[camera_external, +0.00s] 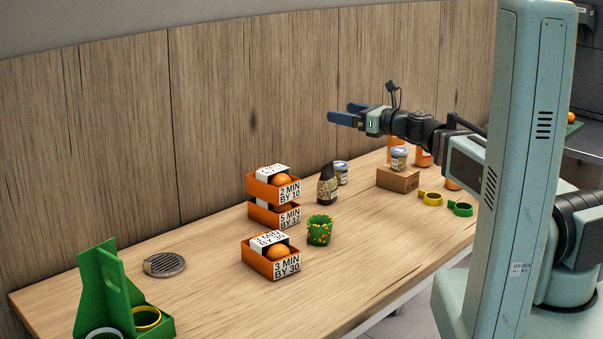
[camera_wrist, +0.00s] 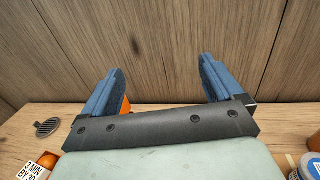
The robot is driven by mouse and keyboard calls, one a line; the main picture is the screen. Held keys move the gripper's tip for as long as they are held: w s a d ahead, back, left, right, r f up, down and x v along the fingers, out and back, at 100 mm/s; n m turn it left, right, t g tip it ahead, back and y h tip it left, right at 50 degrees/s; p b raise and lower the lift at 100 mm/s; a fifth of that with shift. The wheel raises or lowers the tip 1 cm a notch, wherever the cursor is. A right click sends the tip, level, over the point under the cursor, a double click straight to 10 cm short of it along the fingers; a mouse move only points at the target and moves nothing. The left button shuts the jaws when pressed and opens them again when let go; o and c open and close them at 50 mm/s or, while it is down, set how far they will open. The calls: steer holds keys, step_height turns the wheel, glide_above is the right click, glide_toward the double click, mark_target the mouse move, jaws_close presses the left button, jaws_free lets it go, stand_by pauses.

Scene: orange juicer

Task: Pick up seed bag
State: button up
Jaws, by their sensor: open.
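The seed bag (camera_external: 327,187) looks like a small dark-topped bag with a speckled lower part. It stands upright on the wooden table in the external view, beside a small jar. My gripper (camera_external: 343,112) is raised above the table, higher than the bag and pointing left toward the wooden wall. Its two blue fingers are apart with nothing between them, as the wrist view (camera_wrist: 160,75) also shows. I cannot make out the bag in the wrist view.
Orange boxes (camera_external: 262,216) with oranges are left of the bag, and a green patterned cup (camera_external: 320,230) is in front. A jar (camera_external: 342,172) is close behind. A cardboard box (camera_external: 398,179) with a jar is right.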

glide_toward(322, 184)
steer(key=w, duration=0.1)
steer(key=w+a+f, duration=0.1)
steer(key=w, duration=0.1)
steer(key=w+a, duration=0.1)
steer(key=w, duration=0.1)
steer(key=shift+f, duration=0.2)
steer(key=shift+x, duration=3.8)
steer(key=c, duration=1.1)
